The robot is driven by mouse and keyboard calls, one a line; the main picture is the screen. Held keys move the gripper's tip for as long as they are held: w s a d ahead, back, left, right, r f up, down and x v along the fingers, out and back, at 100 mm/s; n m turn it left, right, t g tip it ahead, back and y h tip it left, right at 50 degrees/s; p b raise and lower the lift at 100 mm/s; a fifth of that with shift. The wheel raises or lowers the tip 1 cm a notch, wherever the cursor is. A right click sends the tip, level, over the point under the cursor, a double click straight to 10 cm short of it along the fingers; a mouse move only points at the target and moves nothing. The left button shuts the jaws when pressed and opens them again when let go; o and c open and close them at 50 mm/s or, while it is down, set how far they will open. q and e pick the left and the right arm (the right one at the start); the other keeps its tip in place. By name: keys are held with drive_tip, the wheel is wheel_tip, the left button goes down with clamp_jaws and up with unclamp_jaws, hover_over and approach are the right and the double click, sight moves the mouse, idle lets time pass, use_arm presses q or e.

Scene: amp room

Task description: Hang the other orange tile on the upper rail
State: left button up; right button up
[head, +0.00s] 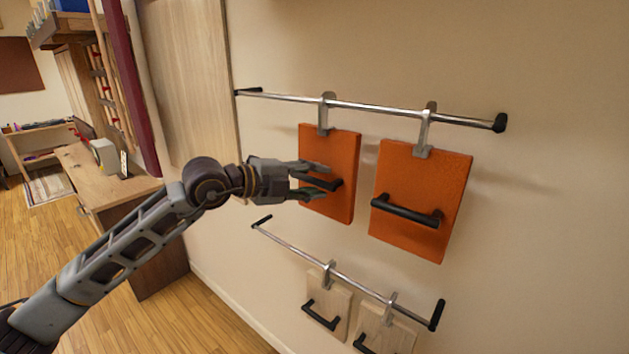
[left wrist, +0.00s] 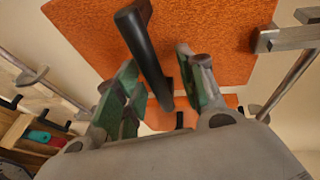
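Two orange tiles hang by metal hooks from the upper rail (head: 375,107). The left orange tile (head: 335,148) has a black handle (head: 335,184), and my left gripper (head: 316,182) is at it with one finger above and one below. In the left wrist view the handle (left wrist: 146,50) lies between the two green-padded fingers, with gaps beside it, so the gripper looks open. This tile's orange face (left wrist: 215,30) fills the top of that view. The right orange tile (head: 437,180) hangs beside it with its own handle (head: 405,212). My right gripper is out of view.
A lower rail (head: 310,259) on the same wall carries two pale wooden tiles (head: 335,302) with black handles. A wooden panel (head: 190,90) is on the wall to the left. A desk (head: 95,180) stands farther left, with open floor before it.

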use_arm(q)
drive_tip(key=v, duration=1.1)
drive_tip(key=shift+s+a, duration=0.2)
drive_tip(key=shift+m, duration=0.3)
idle(0.4)
